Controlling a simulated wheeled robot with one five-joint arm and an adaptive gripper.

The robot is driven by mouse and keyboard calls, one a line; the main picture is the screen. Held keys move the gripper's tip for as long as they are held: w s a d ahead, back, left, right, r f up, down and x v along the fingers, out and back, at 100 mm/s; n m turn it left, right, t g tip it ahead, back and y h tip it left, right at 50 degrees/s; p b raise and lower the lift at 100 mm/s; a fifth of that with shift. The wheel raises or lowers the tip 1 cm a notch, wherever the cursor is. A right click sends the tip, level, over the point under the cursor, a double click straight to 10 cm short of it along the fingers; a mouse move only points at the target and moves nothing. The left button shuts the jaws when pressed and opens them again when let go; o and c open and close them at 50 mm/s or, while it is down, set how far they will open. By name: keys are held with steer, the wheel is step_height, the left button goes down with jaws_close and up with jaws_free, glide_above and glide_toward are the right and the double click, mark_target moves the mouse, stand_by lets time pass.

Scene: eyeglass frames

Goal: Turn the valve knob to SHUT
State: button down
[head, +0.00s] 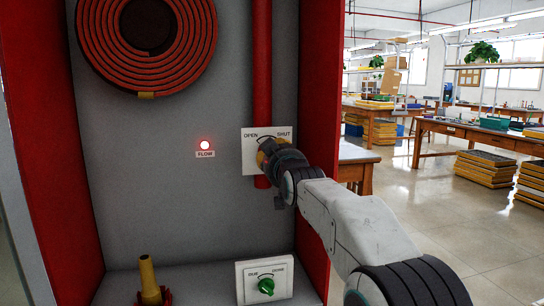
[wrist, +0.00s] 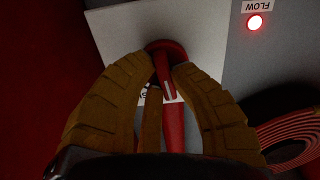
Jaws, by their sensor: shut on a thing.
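A white valve plate (head: 250,162) marked OPEN on the left and SHUT on the right is on the grey back wall. My gripper (head: 266,152) is in front of it and hides the knob in the head view. A pale line on the knob points toward the bottom of that view. Fingers hide most of the lettering, so the exact setting cannot be read.
A red FLOW lamp (head: 204,145) is lit. A red pipe (head: 262,60) runs behind the plate. Below are a green knob (head: 266,286) on a white panel and a yellow nozzle (head: 147,275). A coiled hose (head: 100,40) hangs upper left. The red cabinet side (head: 314,120) stands close on the right.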

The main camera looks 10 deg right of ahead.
steer(key=m+b, duration=0.1)
steer(key=m, duration=0.9)
steer(key=shift+m, duration=0.4)
stand_by(0.4)
steer(key=c, duration=1.1)
jaws_free()
steer(key=shift+f, duration=0.15)
steer(key=s, duration=1.2)
steer(key=shift+p, duration=0.3)
